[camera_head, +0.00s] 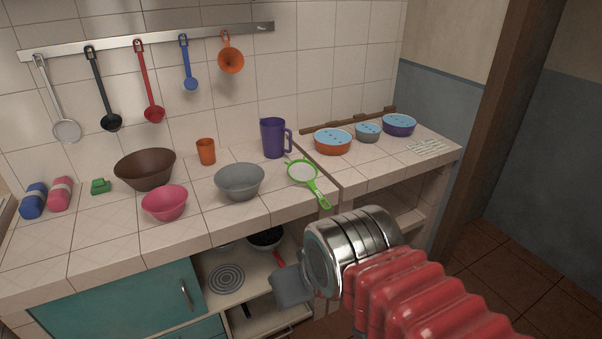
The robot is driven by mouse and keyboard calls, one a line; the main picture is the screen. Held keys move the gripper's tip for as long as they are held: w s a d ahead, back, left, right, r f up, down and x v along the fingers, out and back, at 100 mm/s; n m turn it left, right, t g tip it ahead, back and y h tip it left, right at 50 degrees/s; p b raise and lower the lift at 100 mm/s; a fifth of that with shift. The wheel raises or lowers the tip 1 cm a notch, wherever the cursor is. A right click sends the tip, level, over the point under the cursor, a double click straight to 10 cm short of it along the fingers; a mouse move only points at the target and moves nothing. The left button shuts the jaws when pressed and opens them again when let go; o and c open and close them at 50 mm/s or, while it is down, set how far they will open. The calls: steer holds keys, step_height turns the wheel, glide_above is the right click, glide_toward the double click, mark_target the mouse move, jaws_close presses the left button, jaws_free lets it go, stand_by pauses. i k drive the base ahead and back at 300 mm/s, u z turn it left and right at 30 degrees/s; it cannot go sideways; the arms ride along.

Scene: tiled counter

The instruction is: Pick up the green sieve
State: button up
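The green sieve (316,187) lies on the tiled counter near its front edge, right of the grey bowl. Its round mesh end is toward the back and its handle points to the front right. My gripper (287,286) is in front of the counter and below its top, to the lower left of the sieve and apart from it. Only a grey part of the gripper shows beyond my metal wrist, so I cannot tell whether it is open or shut.
A grey bowl (240,182), a pink bowl (165,203) and a purple jug (273,138) stand near the sieve. Lidded bowls, one of them orange (332,145), stand on the right counter section. Ladles hang from a wall rail (150,39). Open shelves (256,262) lie below.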

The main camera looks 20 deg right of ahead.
mark_target(302, 171)
steer(key=i, duration=1.05)
steer(key=u, duration=0.35)
